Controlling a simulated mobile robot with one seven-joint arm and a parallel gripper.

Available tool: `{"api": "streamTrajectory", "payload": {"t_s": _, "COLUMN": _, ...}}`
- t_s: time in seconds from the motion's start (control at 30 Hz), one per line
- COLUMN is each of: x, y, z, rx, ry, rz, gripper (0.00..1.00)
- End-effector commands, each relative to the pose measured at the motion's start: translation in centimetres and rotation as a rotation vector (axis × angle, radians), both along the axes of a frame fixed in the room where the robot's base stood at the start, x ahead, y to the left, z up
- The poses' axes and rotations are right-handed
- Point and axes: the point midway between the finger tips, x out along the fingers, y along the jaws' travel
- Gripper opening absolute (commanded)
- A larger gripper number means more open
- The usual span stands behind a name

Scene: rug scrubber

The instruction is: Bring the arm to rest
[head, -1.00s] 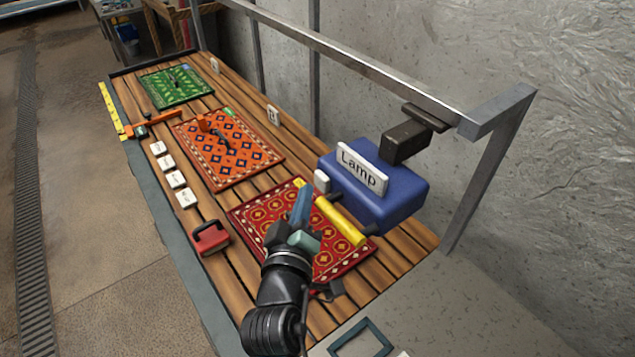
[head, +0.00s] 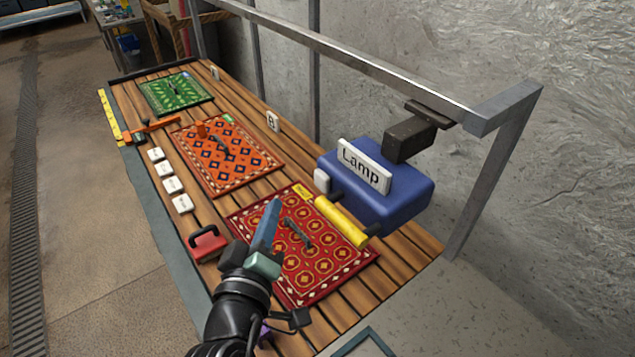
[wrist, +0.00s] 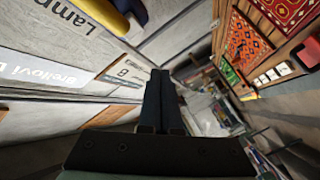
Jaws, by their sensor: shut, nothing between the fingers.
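My gripper (head: 270,225) is above the lower left part of the red rug (head: 330,262) in the head view, with its fingers pointing up the picture. Its fingers lie together with nothing between them. In the wrist view the shut fingers (wrist: 160,95) point out over the room, clear of any object. My dark arm comes in from the bottom of the head view and hides part of the red rug's left edge.
A blue lamp box (head: 390,185) with a yellow bar (head: 342,222) hangs over the red rug. An orange rug (head: 222,155) and a green rug (head: 175,93) lie farther back. A metal frame (head: 497,105) stands at right.

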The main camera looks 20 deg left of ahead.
Motion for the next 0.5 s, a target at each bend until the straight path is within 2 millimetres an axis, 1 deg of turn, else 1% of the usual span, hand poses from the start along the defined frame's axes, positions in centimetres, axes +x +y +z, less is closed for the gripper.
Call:
{"api": "streamTrajectory", "payload": {"t_s": 0.27, "x": 0.0, "y": 0.0, "z": 0.0, "rx": 0.000, "ry": 0.000, "rz": 0.000, "gripper": 0.00}}
{"api": "streamTrajectory", "payload": {"t_s": 0.3, "x": 0.2, "y": -0.2, "z": 0.4, "rx": 0.010, "ry": -0.007, "rz": -0.004, "gripper": 0.00}}
{"api": "streamTrajectory", "payload": {"t_s": 0.37, "x": 0.7, "y": -0.8, "z": 1.9, "rx": 0.055, "ry": -0.029, "rz": -0.014, "gripper": 0.00}}
{"api": "streamTrajectory", "payload": {"t_s": 0.47, "x": 1.9, "y": -2.6, "z": 6.5, "rx": 0.183, "ry": -0.101, "rz": -0.036, "gripper": 0.00}}
{"api": "streamTrajectory", "payload": {"t_s": 0.5, "x": 2.3, "y": -3.7, "z": 9.0, "rx": 0.252, "ry": -0.142, "rz": -0.043, "gripper": 0.00}}
